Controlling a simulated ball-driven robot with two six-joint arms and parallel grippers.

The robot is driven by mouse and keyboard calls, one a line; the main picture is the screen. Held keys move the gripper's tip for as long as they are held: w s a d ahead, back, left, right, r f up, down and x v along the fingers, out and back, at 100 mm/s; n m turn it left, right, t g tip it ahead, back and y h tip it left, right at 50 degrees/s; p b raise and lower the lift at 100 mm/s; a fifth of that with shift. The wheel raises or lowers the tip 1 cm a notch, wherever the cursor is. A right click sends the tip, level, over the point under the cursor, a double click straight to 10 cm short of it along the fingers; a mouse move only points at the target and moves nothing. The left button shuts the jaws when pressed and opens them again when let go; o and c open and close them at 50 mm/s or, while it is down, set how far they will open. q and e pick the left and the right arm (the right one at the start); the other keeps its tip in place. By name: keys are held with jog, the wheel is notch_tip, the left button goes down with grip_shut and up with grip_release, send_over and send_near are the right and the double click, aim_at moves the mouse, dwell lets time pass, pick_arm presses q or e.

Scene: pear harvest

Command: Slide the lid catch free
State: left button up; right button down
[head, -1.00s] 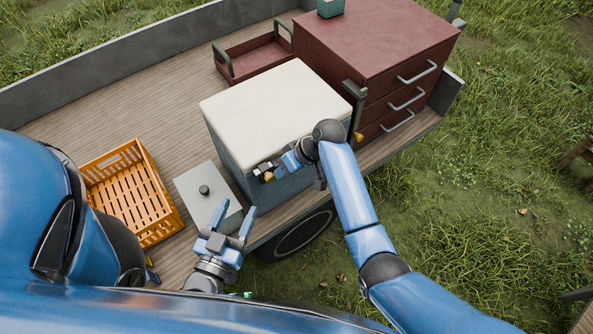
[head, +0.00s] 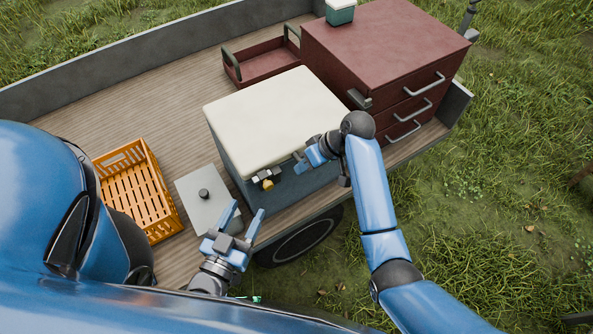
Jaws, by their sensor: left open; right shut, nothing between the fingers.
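The cool box has a cream lid (head: 275,118) lying closed on its blue-grey body (head: 310,186). A dark and silver lid catch (head: 263,176) with a yellow part sits on the front face, just under the lid's edge. My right gripper (head: 299,167) is shut and empty, just to the right of the catch, with a small gap visible between them. My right arm covers the front face's right end. My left gripper (head: 244,220) is open and empty, in front of the box's lower left corner, pointing up in the picture.
A red drawer cabinet (head: 385,55) stands behind right, a red tray (head: 262,62) behind. The wooden bed (head: 150,115) is clear at back left.

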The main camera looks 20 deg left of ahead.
pick_arm(q)
jog(key=shift+s+a+f+b, duration=0.15)
jog(key=shift+a+f+b, duration=0.15)
jog(key=shift+f+b, duration=0.4)
pick_arm(e)
jog(key=v, duration=0.5)
jog(key=shift+s+r, duration=0.1)
jog(key=shift+r, duration=0.35)
pick_arm(q)
jog(key=shift+a+f, duration=0.1)
jog(key=shift+a, duration=0.05)
pick_arm(e)
jog(key=shift+a, duration=0.1)
